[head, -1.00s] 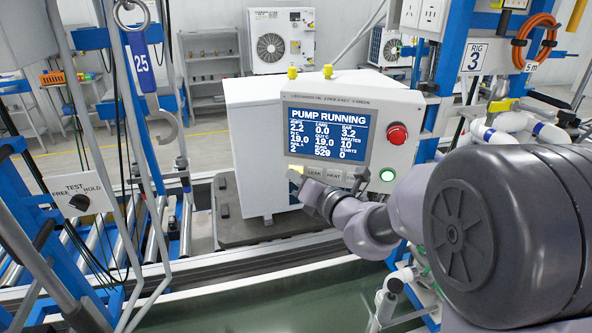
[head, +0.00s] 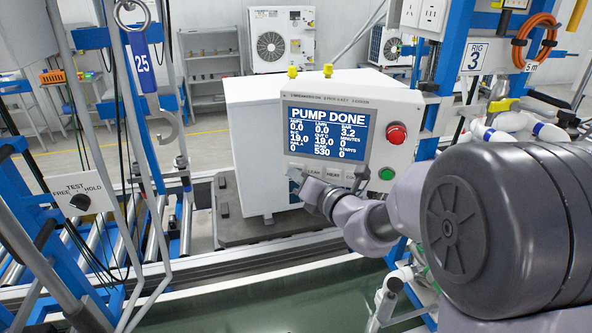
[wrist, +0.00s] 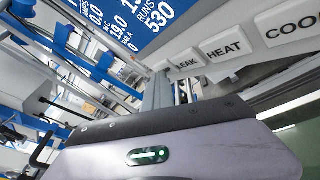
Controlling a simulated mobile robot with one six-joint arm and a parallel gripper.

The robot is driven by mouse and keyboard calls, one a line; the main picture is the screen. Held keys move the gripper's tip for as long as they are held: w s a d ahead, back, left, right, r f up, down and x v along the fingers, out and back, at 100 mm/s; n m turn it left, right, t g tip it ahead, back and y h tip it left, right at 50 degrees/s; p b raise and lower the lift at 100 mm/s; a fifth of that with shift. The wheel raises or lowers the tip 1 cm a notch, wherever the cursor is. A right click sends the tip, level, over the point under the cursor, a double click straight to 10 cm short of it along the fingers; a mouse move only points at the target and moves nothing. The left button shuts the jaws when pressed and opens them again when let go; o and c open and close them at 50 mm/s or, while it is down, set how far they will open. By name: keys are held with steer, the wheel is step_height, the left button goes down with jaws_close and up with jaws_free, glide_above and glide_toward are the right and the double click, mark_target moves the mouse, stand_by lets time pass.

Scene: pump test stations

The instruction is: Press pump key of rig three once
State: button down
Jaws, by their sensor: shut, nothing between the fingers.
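The control panel (head: 345,112) of rig three stands on a white cabinet. Its blue screen (head: 327,133) reads PUMP DONE, with runs at 530. Below it is a row of pale keys. In the wrist view LEAK (wrist: 186,65), HEAT (wrist: 223,49) and COOL (wrist: 287,22) can be read. The key left of LEAK is mostly hidden by my fingers, and its label cannot be read. My gripper (head: 299,178) is shut and empty, its tips at the left end of the key row. Whether they touch a key cannot be told. The fingers also show in the wrist view (wrist: 161,78).
A red stop button (head: 397,134) and a green round button (head: 387,174) sit on the panel's right side. A RIG 3 sign (head: 474,57) hangs on the blue post. Left are a roller conveyor (head: 95,238) and a TEST switch box (head: 81,196).

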steer(key=shift+s+a, duration=0.15)
steer(key=shift+s, duration=0.65)
steer(key=shift+s+a+b, duration=0.2)
steer(key=shift+s, duration=0.6)
steer(key=shift+s+a+b, duration=0.15)
steer(key=shift+s+a, duration=0.05)
steer(key=shift+s, duration=0.65)
steer(key=shift+s+a+b, duration=0.2)
steer(key=shift+s, duration=0.6)
